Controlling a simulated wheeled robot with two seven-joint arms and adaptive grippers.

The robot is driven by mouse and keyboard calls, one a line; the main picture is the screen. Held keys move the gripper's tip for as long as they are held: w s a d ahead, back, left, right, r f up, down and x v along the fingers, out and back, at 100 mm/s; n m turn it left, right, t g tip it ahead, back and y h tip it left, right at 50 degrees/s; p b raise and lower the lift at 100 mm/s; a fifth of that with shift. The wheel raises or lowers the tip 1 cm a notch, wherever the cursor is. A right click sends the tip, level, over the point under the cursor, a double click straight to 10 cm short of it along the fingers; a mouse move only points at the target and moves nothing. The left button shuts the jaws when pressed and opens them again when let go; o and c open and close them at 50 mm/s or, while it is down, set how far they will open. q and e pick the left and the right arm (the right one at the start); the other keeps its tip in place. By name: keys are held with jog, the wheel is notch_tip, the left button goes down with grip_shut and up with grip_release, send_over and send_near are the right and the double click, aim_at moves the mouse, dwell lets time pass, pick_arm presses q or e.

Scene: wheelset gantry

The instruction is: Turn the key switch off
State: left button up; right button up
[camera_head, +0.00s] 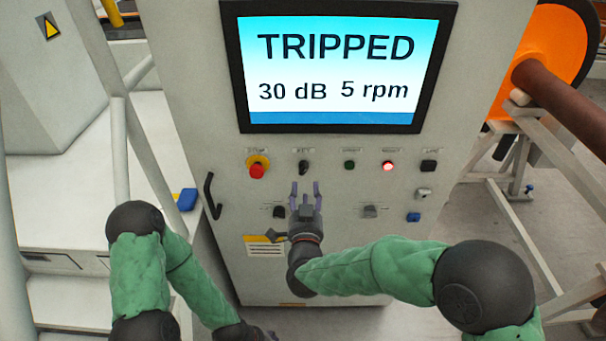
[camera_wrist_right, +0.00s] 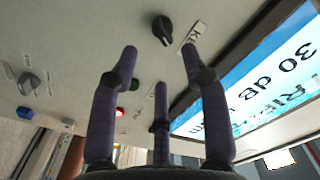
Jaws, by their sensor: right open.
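The key switch (camera_head: 304,167) is a dark knob on the upper row of the cabinet's front panel, below the screen. It shows larger in the right wrist view (camera_wrist_right: 162,30), beside a white label that reads in part "KE". My right gripper (camera_head: 305,188) is open and empty. Its fingers point up at the panel just below the switch. In the wrist view the fingertips (camera_wrist_right: 158,65) are apart and the knob lies beyond them, with no contact visible.
The screen (camera_head: 335,65) reads "TRIPPED, 30 dB, 5 rpm". A red button with a yellow collar (camera_head: 257,168) is left of the switch. A green button (camera_head: 349,165) and a lit red one (camera_head: 388,166) are right. A door handle (camera_head: 212,196) sticks out at left.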

aim_at(304, 168)
jog(key=w, duration=0.8)
jog(key=shift+b, duration=0.4)
jog(key=shift+f, duration=0.1)
grip_shut()
